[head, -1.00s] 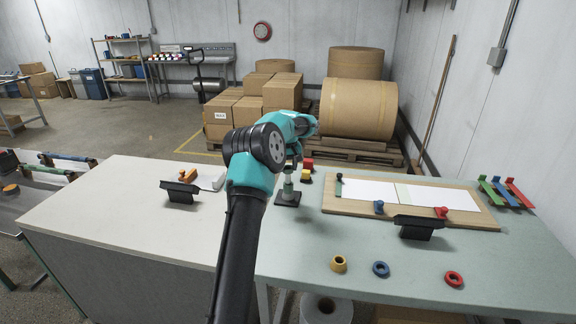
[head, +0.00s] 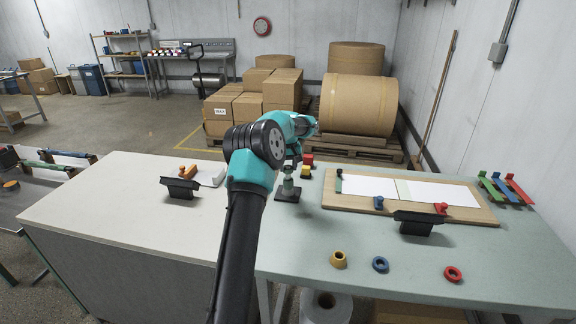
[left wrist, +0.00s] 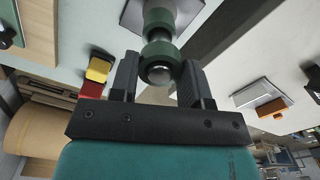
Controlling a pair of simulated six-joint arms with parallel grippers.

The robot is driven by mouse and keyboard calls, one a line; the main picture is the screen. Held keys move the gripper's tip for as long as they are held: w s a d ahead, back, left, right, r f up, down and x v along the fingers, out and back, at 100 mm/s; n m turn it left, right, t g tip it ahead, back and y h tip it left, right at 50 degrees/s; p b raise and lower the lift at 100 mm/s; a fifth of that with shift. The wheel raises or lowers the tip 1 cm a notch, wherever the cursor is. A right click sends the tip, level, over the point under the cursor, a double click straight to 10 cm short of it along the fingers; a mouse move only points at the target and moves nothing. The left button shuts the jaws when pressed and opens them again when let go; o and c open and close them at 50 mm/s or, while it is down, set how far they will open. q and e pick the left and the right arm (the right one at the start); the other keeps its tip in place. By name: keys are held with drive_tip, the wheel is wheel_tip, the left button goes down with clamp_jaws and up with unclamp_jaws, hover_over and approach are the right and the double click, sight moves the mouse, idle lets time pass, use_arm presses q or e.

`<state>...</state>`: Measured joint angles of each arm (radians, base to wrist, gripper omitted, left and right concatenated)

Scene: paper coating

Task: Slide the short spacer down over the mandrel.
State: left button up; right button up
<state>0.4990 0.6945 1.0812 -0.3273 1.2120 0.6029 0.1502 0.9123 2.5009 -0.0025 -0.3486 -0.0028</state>
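The mandrel (left wrist: 158,75) stands upright on a dark square base (head: 289,195) near the middle of the tables; its rounded metal top points at the left wrist camera. A short green ring, the spacer (left wrist: 157,54), is around the mandrel below that top. Another green part (left wrist: 157,20) shows lower down, closer to the base; any gap between them is hard to judge. My left gripper (left wrist: 159,62) points down over the mandrel with its fingers on both sides of the ring, seemingly touching it. In the head view the left gripper (head: 292,164) is partly hidden by its arm. My right gripper is out of view.
A wooden board with white sheets (head: 335,203) lies to the right. Yellow (head: 338,260), blue (head: 380,265) and red (head: 453,274) rings lie near the front edge. Red and yellow blocks (head: 308,159) stand just behind the mandrel. Black stands (head: 180,187) flank the work area.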

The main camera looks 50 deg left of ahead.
use_arm(q)
drive_tip(key=o, duration=0.5)
drive_tip(key=shift+r, duration=0.1)
wheel_tip(320, 180, up, 17)
drive_tip(key=shift+r, duration=0.15)
idle(0.5)
idle(0.8)
